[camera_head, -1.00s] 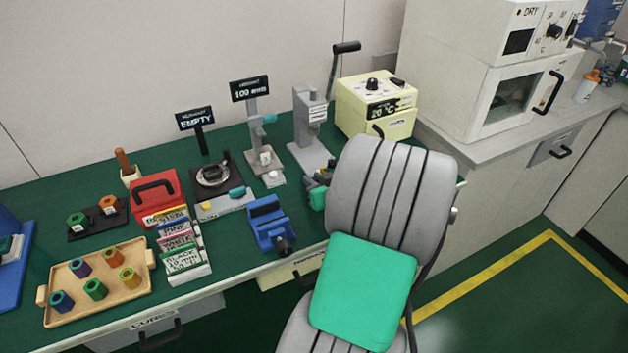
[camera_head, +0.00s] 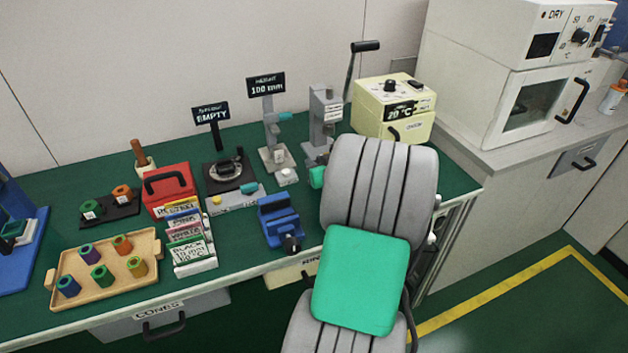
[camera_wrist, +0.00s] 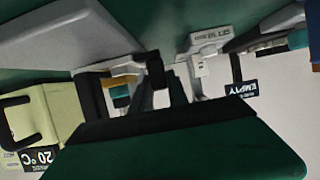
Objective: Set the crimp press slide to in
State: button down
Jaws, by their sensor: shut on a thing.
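The crimp press (camera_head: 323,118) is the grey column with a long black-handled lever, standing on the bench in front of the wall. Its lower front is covered by my grey and green arm (camera_head: 368,270) in the head view. My gripper (camera_wrist: 175,78) shows in the wrist view as dark fingers, shut on a small part at the press that I take to be its slide. The held part is mostly hidden between the fingers. A green end of my arm (camera_head: 317,178) shows beside the press base. The slide's position cannot be read.
Left of the press stand a height gauge (camera_head: 272,130), a dial plate with an EMPTY sign (camera_head: 210,115) and a blue vise (camera_head: 280,222). A cream 20 °C box (camera_head: 393,108) stands right of it.

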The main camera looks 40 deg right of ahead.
jog(key=w, duration=0.1)
jog(key=w+d+b, duration=0.1)
jog(key=w, duration=0.2)
jog(key=shift+w+d+f, duration=0.1)
jog(key=shift+d+f, duration=0.05)
jog(key=shift+d, duration=0.2)
jog(key=shift+w+r, duration=0.1)
jog(key=shift+r, duration=0.15)
jog(key=c, duration=1.3)
grip_release()
jog(key=shift+w+f, duration=0.1)
jog(key=v, duration=0.7)
jog(key=shift+s+a, duration=0.1)
jog(key=shift+s, duration=0.25)
jog(key=shift+r, duration=0.2)
